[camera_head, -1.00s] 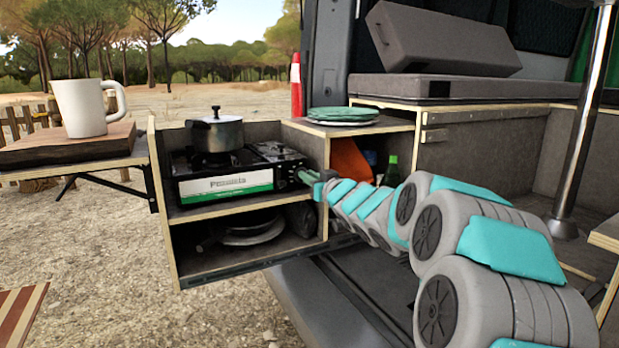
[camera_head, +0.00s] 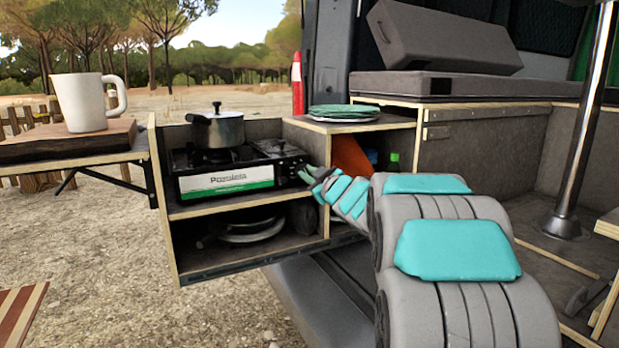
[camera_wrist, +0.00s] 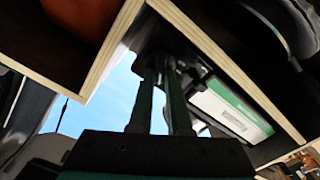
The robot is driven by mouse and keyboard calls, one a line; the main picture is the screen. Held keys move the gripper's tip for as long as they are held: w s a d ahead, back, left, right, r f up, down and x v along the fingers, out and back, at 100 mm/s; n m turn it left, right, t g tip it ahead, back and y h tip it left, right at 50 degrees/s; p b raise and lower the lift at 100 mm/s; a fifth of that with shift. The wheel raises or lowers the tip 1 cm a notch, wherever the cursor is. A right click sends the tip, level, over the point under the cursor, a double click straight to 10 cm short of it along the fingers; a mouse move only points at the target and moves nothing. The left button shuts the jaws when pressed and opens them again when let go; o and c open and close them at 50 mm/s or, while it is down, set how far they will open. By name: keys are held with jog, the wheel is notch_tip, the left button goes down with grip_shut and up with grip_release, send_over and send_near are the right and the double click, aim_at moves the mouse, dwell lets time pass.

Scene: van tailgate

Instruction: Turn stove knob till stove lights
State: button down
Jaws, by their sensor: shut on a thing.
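The camping stove (camera_head: 226,181) has a white and green front panel and sits on the upper shelf of the slide-out kitchen box. My gripper (camera_head: 306,177) is at the stove's right end. In the wrist view the two fingers of my gripper (camera_wrist: 167,68) are close together, with their tips on a small dark part, the stove knob (camera_wrist: 164,60). The fingers mostly hide the knob, so its angle cannot be told. The stove's panel (camera_wrist: 232,108) also shows there, tilted. No flame is visible on the stove.
A steel pot (camera_head: 217,129) with a lid stands on the stove's left burner. Green plates (camera_head: 343,112) lie on the cabinet to the right. Wooden box edges (camera_wrist: 112,50) lie close around my gripper. A white mug (camera_head: 87,102) stands on the left side table.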

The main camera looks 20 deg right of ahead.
jog(key=shift+a+f+n+b, duration=0.1)
jog(key=shift+f+n+b, duration=0.15)
jog(key=shift+n+b, duration=2)
jog(key=shift+f+n+b, duration=0.3)
jog(key=shift+n+b, duration=0.6)
jog(key=shift+n, duration=2.8)
jog(key=shift+a+f+n+b, duration=0.1)
jog(key=shift+f+n+b, duration=0.15)
jog(key=shift+n+b, duration=2)
jog(key=shift+n+p, duration=0.65)
jog(key=shift+n, duration=0.15)
jog(key=c, duration=0.9)
grip_release()
jog(key=shift+r, duration=0.1)
jog(key=shift+o, duration=0.2)
jog(key=s, duration=0.7)
jog(key=shift+s+d+p, duration=0.15)
jog(key=shift+s+p, duration=0.15)
jog(key=shift+s, duration=0.1)
